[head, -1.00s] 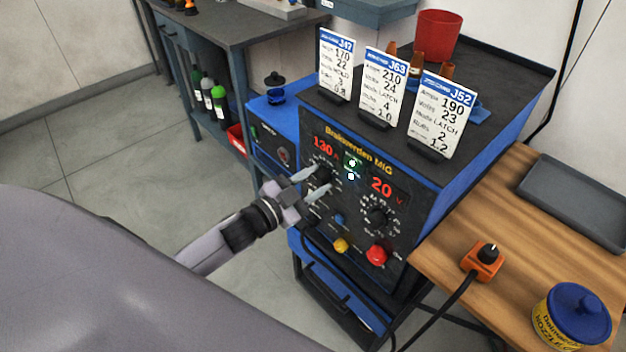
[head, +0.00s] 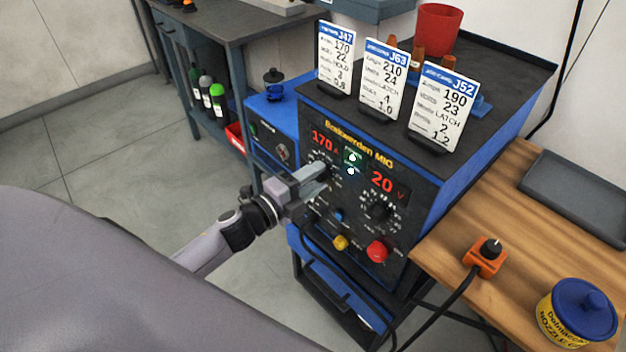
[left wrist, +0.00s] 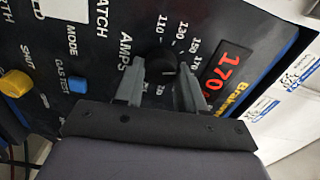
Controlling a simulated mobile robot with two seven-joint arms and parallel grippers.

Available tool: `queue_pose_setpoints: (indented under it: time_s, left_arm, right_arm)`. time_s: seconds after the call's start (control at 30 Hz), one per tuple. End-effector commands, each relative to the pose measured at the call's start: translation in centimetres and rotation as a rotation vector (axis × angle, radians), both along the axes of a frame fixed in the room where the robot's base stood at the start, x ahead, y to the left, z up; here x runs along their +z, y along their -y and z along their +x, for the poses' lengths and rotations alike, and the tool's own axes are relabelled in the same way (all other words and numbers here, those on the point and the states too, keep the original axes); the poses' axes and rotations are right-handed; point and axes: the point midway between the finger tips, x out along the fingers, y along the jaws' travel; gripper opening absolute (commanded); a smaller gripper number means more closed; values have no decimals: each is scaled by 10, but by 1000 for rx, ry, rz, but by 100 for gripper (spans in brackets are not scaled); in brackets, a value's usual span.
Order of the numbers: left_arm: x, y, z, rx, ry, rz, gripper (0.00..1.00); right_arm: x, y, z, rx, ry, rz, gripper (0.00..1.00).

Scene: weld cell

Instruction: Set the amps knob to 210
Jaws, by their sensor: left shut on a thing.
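The black amps knob (left wrist: 162,78) is on the front panel of the welding machine (head: 462,175). My left gripper (head: 322,172) reaches the panel from the left and is shut on the knob; in the left wrist view its fingers (left wrist: 161,88) stand on either side of it. The fingers mostly hide the knob in the head view. The red amps display (head: 323,140) reads 170, and it also shows as 170 in the left wrist view (left wrist: 222,70). My right gripper is not in view.
The volts display (head: 383,181) reads 20, above its own knob (head: 378,207). A yellow button (head: 341,243) and a red button (head: 377,251) sit lower. Cards J47 (head: 337,58), J63 (head: 382,80) and J52 (head: 443,108) stand on top; J63 lists amps 210.

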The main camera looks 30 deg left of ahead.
Motion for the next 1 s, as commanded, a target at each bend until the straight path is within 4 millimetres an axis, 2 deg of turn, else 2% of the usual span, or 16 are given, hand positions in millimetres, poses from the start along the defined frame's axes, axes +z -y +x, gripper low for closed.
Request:
queue_pose_setpoints:
  time_s: [0.53,1.0]
  left_arm:
    - [-4,0,0,-2,177,489,9]
    - [-5,-1,0,-3,317,872,9]
  right_arm:
    - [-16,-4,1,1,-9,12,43]
    - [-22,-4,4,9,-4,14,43]
